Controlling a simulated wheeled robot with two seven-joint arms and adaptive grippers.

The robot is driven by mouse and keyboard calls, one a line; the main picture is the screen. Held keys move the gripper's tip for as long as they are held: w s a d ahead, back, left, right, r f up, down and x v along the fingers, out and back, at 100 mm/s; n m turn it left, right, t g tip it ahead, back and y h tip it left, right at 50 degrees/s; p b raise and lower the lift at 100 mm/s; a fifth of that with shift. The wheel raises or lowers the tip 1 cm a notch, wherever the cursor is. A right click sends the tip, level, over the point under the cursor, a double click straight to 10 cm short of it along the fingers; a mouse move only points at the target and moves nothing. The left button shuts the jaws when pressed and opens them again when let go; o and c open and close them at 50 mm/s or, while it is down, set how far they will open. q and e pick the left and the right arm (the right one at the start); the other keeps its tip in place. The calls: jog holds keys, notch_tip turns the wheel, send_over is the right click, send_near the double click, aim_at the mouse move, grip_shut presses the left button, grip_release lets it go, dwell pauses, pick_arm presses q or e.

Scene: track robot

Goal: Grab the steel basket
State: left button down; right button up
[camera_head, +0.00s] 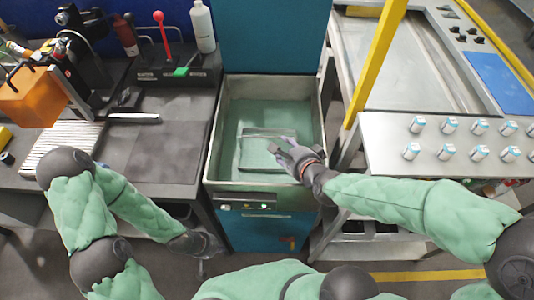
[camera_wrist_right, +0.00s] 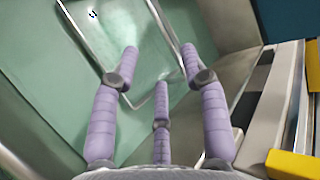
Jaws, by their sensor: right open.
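The steel basket (camera_head: 262,131) is a shallow wire-framed basket lying inside a tub (camera_head: 214,140) with a pale green interior. In the right wrist view the basket's thin metal rim (camera_wrist_right: 166,28) shows beyond the fingers. My right gripper (camera_head: 277,147) is over the basket's right part. Its purple fingers (camera_wrist_right: 158,68) are spread open with nothing between them; whether they touch the rim I cannot tell. My left gripper (camera_head: 207,247) hangs low beside the tub's front left, away from the basket; its fingers are too unclear to read.
A dark workbench (camera_head: 165,150) with bottles and tools stands left of the tub. A metal table (camera_head: 385,150) with several small white-blue parts and a yellow post (camera_head: 375,60) stand on the right. The tub's walls rise around the basket.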

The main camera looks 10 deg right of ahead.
jog(key=b+x, duration=0.3)
jog(key=x, duration=0.6)
jog(key=shift+w, duration=0.15)
jog(key=shift+d, duration=0.1)
grip_shut()
